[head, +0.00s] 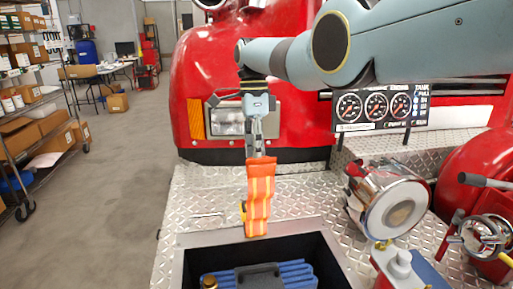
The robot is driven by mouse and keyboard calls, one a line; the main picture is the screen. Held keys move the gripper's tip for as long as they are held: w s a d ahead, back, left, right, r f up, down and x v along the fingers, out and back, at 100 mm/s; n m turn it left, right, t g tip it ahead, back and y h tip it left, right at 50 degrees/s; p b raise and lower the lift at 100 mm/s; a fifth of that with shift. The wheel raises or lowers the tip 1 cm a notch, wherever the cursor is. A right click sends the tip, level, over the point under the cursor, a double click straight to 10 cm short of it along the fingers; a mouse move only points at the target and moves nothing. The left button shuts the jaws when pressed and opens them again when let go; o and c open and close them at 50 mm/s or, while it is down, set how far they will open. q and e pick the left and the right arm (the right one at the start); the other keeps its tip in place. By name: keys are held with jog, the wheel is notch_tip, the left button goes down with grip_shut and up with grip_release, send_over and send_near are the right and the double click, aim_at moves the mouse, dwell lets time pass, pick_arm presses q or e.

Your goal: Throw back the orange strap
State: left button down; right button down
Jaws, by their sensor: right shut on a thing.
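The orange strap (259,200) with yellow stripes hangs upright in the head view, just left of centre. My right gripper (257,150) points down and is shut on the strap's upper end. The strap's lower end is at the rear rim of a dark recess (190,268) in the diamond-plate bumper. A small yellow and black piece shows at the strap's lower left edge. I cannot tell whether the lower end is fastened there. My left gripper is not in view.
The recess holds a folded blue hose (297,272) and a brass fitting (209,282). A gauge panel (381,107) stands behind. Diamond plate (204,205) left of the strap is mostly clear.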

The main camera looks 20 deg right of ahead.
jog(key=shift+x, duration=0.95)
jog(key=c, duration=1.6)
grip_release()
jog(key=shift+c, duration=0.2)
jog(key=shift+o, duration=1.2)
jog(key=shift+w+d+f, duration=0.1)
jog(key=shift+w+f, duration=0.15)
jog(key=shift+w, duration=0.4)
jog(key=v, duration=0.8)
jog(key=shift+s, duration=0.3)
